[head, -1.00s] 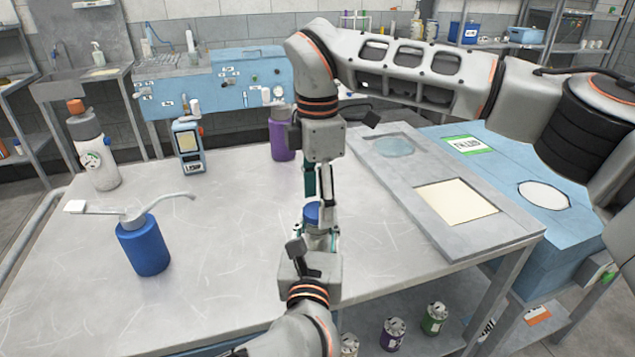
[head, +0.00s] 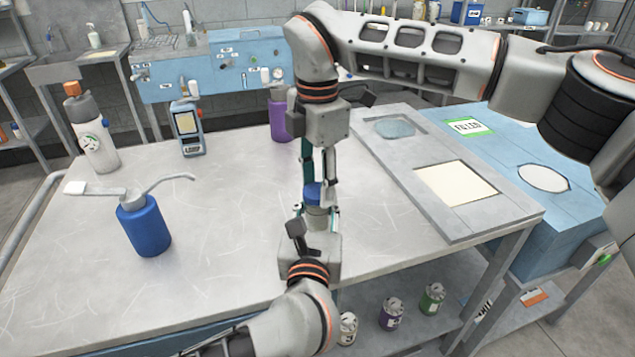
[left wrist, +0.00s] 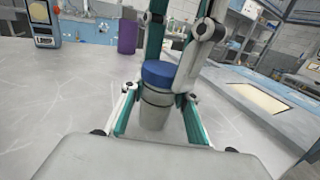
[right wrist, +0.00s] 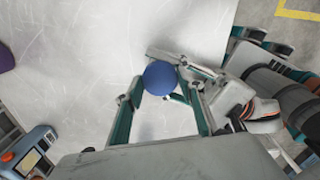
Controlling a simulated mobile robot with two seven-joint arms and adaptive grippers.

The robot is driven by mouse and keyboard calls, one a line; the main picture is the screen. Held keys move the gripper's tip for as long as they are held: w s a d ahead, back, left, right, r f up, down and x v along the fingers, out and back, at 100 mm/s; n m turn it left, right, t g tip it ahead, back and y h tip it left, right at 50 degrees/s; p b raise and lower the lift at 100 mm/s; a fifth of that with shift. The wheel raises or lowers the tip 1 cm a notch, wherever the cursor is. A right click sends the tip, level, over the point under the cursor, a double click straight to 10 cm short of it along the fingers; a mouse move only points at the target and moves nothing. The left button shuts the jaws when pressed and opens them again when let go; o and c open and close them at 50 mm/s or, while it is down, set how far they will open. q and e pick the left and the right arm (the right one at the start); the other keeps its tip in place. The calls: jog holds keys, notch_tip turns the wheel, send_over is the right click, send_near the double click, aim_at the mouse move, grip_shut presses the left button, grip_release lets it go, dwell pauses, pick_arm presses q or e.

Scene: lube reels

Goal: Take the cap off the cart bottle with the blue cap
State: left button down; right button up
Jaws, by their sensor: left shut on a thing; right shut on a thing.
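The bottle with the blue cap is grey and upright near the table's front edge. Its body (left wrist: 156,108) shows in the left wrist view, with the blue cap (left wrist: 159,74) on top. In the head view the cap (head: 312,191) sits between my two grippers. My left gripper (head: 318,212) is shut around the bottle body from the front. My right gripper (head: 317,184) comes down from above and is shut on the cap. The right wrist view shows the cap (right wrist: 160,78) from above, between the fingertips; it hides most of the bottle.
A blue pump bottle (head: 144,226) stands on the table (head: 230,200) at left. A white bottle with an orange top (head: 93,135), a handheld meter (head: 187,130) and a purple container (head: 279,118) stand farther back. A grey tray (head: 400,165) lies at right. Several small bottles are on the lower shelf.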

jog(key=n, duration=0.3)
jog(key=shift+n, duration=0.4)
jog(key=n, duration=1.2)
jog(key=shift+n, duration=0.4)
jog(key=n, duration=0.8)
jog(key=shift+n, duration=0.4)
jog(key=n, duration=0.3)
jog(key=shift+r+n, duration=0.1)
jog(key=shift+n, duration=0.2)
jog(key=n, duration=0.4)
